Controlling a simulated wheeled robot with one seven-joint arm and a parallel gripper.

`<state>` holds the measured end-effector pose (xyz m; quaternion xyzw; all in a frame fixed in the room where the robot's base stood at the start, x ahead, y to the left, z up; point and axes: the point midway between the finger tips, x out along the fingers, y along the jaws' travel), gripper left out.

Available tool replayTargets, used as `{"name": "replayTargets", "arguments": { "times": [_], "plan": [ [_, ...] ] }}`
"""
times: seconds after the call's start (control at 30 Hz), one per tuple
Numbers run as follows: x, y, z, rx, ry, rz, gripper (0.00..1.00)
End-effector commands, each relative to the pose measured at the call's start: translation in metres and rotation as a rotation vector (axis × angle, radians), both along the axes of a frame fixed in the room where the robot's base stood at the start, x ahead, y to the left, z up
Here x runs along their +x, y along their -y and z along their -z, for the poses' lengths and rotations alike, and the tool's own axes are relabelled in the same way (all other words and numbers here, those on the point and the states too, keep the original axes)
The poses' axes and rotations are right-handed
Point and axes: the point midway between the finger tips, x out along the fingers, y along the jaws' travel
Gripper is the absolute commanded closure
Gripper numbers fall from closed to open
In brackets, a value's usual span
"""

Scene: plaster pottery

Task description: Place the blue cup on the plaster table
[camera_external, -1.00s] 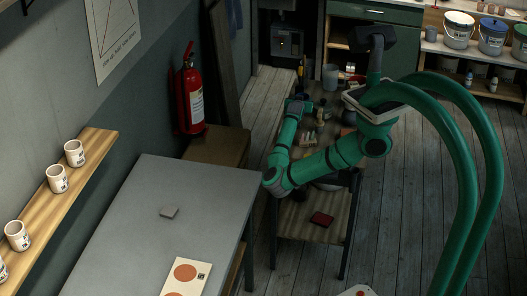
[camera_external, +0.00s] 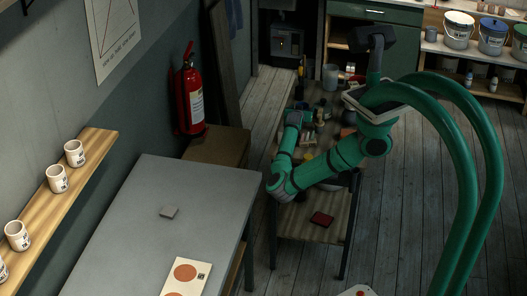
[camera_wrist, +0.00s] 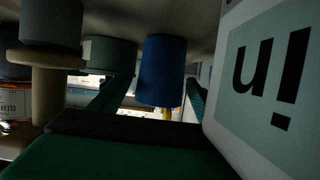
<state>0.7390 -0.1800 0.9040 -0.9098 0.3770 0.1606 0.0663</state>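The blue cup (camera_wrist: 161,72) shows in the wrist view, which looks upside down. It lies in line between the two green fingers of my gripper (camera_wrist: 155,95), which are apart; whether they touch it I cannot tell. In the external view my gripper (camera_external: 297,117) is over the cluttered workbench (camera_external: 312,235) at the back, and the cup cannot be made out there. A large grey table (camera_external: 205,185), which looks like the plaster table, stands at the left.
Bottles, pots and small tools crowd the workbench around my gripper. In the wrist view, grey pots (camera_wrist: 108,52) stand beside the blue cup. A fire extinguisher (camera_external: 190,95) hangs on the left wall. Much of the grey table's top is bare.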

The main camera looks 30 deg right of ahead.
Motion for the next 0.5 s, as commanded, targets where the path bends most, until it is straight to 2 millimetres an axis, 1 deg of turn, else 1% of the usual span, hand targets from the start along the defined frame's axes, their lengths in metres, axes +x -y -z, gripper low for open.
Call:
{"name": "replayTargets", "arguments": {
  "times": [0.3,0.43,0.5],
  "plan": [
    [0.0,0.0,-0.003,0.0,0.0,0.0,0.31],
    [-0.007,-0.008,-0.006,0.0,0.0,-0.001,0.31],
    [-0.013,-0.015,-0.009,0.0,0.0,-0.002,0.31]
  ]
}}
